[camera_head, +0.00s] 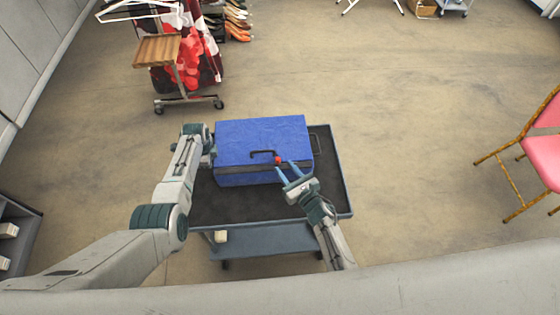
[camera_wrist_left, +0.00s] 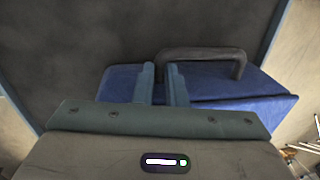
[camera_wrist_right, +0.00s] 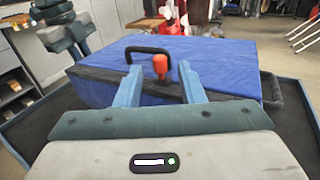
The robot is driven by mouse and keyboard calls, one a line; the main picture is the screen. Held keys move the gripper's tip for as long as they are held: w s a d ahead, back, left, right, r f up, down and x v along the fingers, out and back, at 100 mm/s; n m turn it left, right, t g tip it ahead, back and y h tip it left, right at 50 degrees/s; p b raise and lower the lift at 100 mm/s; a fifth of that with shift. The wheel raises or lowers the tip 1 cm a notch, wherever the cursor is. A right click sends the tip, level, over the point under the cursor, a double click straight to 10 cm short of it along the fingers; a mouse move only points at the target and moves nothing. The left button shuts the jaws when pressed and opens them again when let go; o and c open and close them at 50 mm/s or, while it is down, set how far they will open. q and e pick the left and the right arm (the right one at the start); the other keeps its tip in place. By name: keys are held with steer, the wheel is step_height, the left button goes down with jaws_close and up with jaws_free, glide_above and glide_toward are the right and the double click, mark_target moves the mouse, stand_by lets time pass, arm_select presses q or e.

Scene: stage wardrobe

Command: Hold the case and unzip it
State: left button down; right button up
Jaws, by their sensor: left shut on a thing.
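The blue case (camera_head: 262,134) lies on the dark cart top, with a dark zip band along its front side and a black handle on top. My right gripper (camera_head: 287,171) is open in front of the case. In the right wrist view the pull (camera_wrist_right: 160,66) shows between its fingertips, with space on both sides; whether it is level with them is unclear.
The cart (camera_head: 345,195) has a raised rim and a lower shelf (camera_head: 265,240) with a small pale object. A clothes rack (camera_head: 165,80) stands behind on the left. A pink chair (camera_head: 543,150) stands at the right. Floor around the cart is clear.

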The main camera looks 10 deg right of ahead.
steer(key=v, duration=0.6)
steer(key=shift+s, duration=0.25)
steer(key=shift+d, duration=0.1)
steer(key=shift+w+r, duration=0.1)
steer(key=shift+r, duration=0.05)
steer(key=c, duration=0.5)
steer(key=r+n+g+y, duration=0.1)
steer(key=r+n, duration=0.1)
steer(key=w+r+n+g+y, duration=0.1)
steer(key=r+n+g+y, duration=0.1)
steer(key=w+a+r+n+g+y, duration=0.1)
steer(key=r+n+g+y, duration=0.1)
steer(key=shift+w+r, duration=0.1)
steer(key=shift+r, duration=0.2)
jaws_close()
steer(key=w+d+r+n+g+h, duration=0.1)
steer(key=w+d+g+h, duration=0.1)
steer(key=d+g+h, duration=0.45)
steer(key=y, duration=0.1)
glide_toward(279, 163)
steer(key=shift+g, duration=0.25)
steer(key=f, duration=0.1)
steer(key=w+a+f, duration=0.1)
steer(key=f, duration=0.1)
steer(key=w+a+f, duration=0.1)
steer(key=shift+f, duration=0.35)
steer(key=shift+w+a, duration=0.3)
steer(key=shift+a, duration=0.15)
